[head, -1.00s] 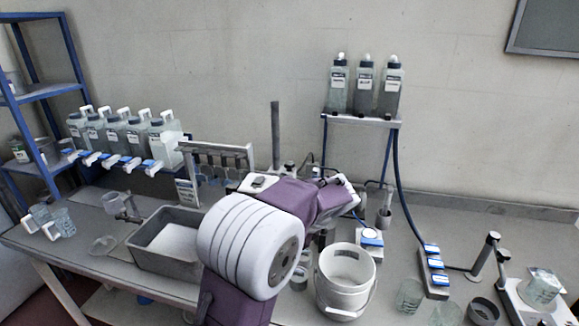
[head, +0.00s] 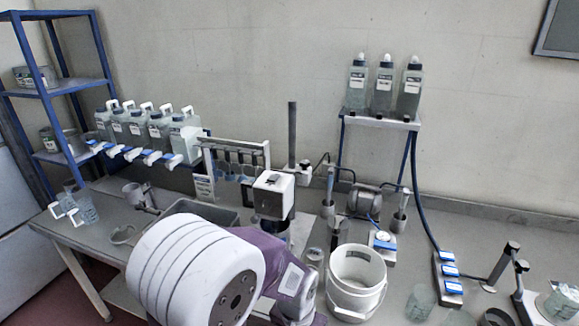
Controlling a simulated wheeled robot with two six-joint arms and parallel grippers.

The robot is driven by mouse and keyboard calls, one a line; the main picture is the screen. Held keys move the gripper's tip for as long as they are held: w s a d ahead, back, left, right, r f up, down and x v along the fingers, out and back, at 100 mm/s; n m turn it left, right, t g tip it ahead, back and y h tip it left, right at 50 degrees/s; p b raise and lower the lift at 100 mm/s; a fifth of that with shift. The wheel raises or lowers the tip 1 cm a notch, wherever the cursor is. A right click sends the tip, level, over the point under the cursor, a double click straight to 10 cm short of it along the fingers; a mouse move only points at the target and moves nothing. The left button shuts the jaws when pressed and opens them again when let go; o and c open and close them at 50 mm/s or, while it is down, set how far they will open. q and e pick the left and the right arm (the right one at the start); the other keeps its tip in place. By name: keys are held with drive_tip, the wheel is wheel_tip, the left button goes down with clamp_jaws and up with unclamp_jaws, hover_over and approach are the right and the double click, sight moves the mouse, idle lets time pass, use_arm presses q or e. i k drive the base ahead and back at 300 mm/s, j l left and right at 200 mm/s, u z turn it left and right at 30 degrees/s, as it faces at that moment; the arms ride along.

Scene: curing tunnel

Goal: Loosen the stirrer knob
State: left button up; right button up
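The overhead stirrer stands near the middle of the bench in the head view. Its motor head is a white box (head: 273,196) with a dark front, beside a dark upright rod (head: 292,132). Small parts show where the head meets the rod, but I cannot make out the stirrer knob for certain. One of my arms, white and purple, fills the lower middle, in front of the stirrer's lower part. Neither gripper's fingers can be seen in this view.
A white bucket (head: 356,283) stands right of my arm. A grey basin (head: 205,208) is partly hidden behind it. Bottles stand on a rack (head: 380,121) at the back. A blue shelf (head: 50,92) is at far left. Glass beakers (head: 420,303) stand at front right.

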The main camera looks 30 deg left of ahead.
sight(305, 164)
drive_tip(key=l+u, duration=0.1)
drive_tip(key=u, duration=0.3)
drive_tip(key=i+l+u, duration=0.1)
drive_tip(key=u, duration=0.35)
drive_tip(key=l+u, duration=0.25)
drive_tip(key=u, duration=0.15)
drive_tip(key=l+u, duration=0.15)
drive_tip(key=u, duration=0.25)
drive_tip(key=l+u, duration=0.15)
drive_tip(key=u, duration=0.3)
drive_tip(key=l+u, duration=0.1)
drive_tip(key=u, duration=0.3)
drive_tip(key=k, duration=0.05)
